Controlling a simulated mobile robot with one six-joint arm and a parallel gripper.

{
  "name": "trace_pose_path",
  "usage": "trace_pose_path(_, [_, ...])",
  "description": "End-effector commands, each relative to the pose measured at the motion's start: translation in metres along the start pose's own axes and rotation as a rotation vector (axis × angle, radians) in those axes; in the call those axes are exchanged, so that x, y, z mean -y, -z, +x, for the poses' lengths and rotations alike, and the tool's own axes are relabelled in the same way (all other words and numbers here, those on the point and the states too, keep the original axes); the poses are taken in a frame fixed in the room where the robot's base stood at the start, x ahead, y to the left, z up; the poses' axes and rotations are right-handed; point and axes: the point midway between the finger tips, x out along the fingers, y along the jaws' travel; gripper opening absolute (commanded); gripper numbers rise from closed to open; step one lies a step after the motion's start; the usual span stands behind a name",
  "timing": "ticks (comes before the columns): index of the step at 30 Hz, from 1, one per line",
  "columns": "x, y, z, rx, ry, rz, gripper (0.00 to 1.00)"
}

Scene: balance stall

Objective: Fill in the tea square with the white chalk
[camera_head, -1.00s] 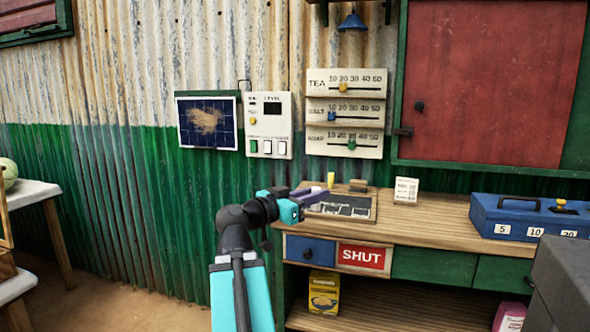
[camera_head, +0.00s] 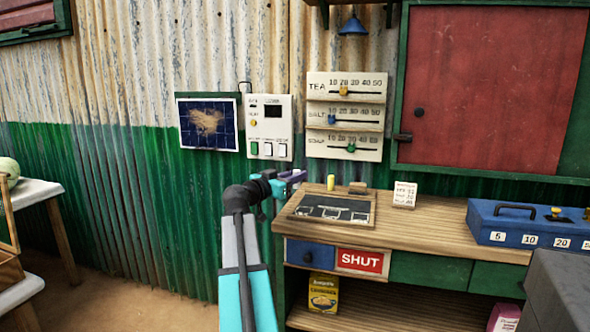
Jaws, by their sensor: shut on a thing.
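The dark slate (camera_head: 322,213) lies in a wooden frame at the left end of the bench. It bears a row of white-outlined squares and small marks, too small to tell which square is tea or how full each is. My gripper (camera_head: 298,177), with purple fingers, is above and to the left of the slate, apart from it. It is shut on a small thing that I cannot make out. I see no white chalk lying on the bench. A yellow upright piece (camera_head: 331,182) stands behind the slate.
A small brown block (camera_head: 357,187) and a white card (camera_head: 404,195) stand on the bench (camera_head: 440,219). A blue cash box (camera_head: 510,225) is at its right. The wall holds a TEA, SALT and SOAP slider board (camera_head: 346,117) and a white switch panel (camera_head: 269,127).

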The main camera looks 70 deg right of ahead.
Motion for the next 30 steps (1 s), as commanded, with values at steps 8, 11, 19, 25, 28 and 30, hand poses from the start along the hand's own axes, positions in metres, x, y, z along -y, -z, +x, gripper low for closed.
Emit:
trace_pose_path(8, [0.016, -0.001, 0.01, 0.002, 0.015, 0.0, 0.0])
trace_pose_path(11, [0.016, -0.002, 0.01, 0.002, 0.015, 0.001, 0.0])
trace_pose_path(19, [0.015, -0.004, 0.01, 0.002, 0.015, 0.0, 0.0])
trace_pose_path(25, [0.014, -0.017, 0.011, 0.003, 0.013, 0.0, 0.0])
trace_pose_path(28, [0.014, -0.026, 0.011, 0.003, 0.013, -0.001, 0.0])
trace_pose_path(30, [0.013, -0.032, 0.011, 0.002, 0.012, -0.001, 0.0])
